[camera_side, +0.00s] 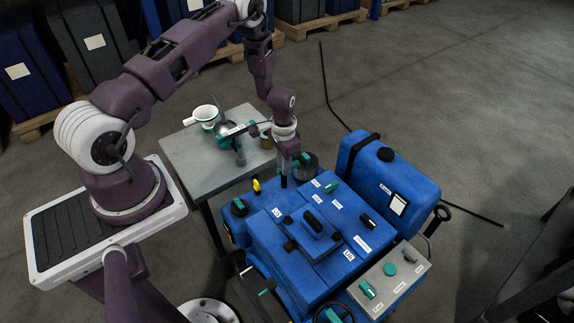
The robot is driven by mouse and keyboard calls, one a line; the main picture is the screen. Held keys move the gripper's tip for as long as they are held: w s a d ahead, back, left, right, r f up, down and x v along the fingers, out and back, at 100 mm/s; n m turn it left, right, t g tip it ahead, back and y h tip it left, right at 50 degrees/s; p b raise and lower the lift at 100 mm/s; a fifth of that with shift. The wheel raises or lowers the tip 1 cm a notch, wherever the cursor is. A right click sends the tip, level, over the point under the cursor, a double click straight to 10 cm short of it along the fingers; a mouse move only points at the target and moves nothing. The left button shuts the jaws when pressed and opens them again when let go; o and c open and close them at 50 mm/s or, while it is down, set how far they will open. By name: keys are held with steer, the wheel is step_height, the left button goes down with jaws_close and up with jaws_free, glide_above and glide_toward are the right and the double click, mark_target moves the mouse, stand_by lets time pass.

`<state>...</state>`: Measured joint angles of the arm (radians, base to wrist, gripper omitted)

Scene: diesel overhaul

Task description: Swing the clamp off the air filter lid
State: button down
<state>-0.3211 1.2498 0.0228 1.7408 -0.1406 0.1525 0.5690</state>
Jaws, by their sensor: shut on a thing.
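The blue engine (290,255) stands in the middle of the side view. A dark round housing (311,170) with a teal piece (304,158) on top sits at its back edge; it looks like the air filter with its lid and clamp. My gripper (285,180) points down right beside it, on its left, and partly covers it. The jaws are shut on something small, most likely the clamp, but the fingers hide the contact. I cannot tell how far the clamp lies over the lid.
A grey table (185,150) behind the engine carries a white cup-like part (203,114) and tools with teal handles (232,134). A blue tank (385,190) stands to the right. A grey control panel (392,277) is at front right. A yellow-topped dipstick (257,186) rises near my gripper.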

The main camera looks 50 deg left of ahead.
steer(key=m, duration=0.8)
steer(key=shift+m, duration=0.3)
steer(key=m, duration=0.7)
steer(key=shift+m, duration=0.4)
steer(key=c, duration=1.4)
jaws_free()
